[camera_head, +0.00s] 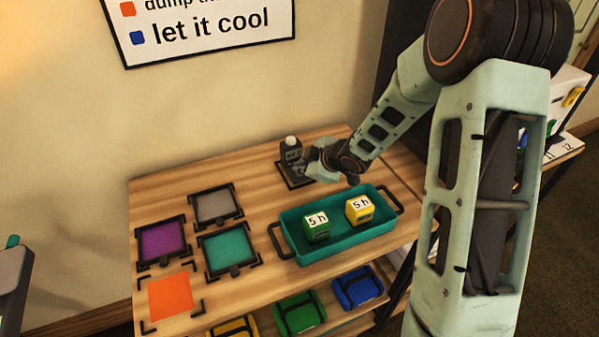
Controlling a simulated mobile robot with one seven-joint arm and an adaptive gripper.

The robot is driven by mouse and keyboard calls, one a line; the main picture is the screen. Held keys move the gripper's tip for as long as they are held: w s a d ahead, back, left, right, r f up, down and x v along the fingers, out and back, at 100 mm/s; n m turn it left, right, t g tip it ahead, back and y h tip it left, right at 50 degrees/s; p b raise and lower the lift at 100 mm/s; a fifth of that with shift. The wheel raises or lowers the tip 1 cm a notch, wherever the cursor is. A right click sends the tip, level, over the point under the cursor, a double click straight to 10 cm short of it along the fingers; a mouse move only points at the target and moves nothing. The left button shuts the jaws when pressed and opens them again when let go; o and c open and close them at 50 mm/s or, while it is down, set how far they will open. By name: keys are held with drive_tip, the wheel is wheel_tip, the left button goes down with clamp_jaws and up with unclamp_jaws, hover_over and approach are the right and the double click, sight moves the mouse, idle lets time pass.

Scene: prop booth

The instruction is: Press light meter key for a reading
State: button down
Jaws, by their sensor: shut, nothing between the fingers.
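The light meter (290,152) appears to be the small dark device with a white dome on top. It stands upright on a dark base near the back edge of the wooden table. My gripper (312,154) is shut and empty, just right of the device and close to it. I cannot tell whether the fingertips touch it. The key is too small or hidden behind my gripper to make out.
A teal tray (284,234) with handles holds a green cube (316,231) and a yellow cube (359,212), in front of my gripper. Framed coloured squares, including a purple one (162,241), lie left on the table (160,190). Coloured bins sit on the shelf below.

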drive_tip(key=shift+r+p, duration=0.85)
drive_tip(key=shift+r, duration=0.1)
wheel_tip(320, 180, up, 5)
drive_tip(key=p, duration=0.5)
idle(0.7)
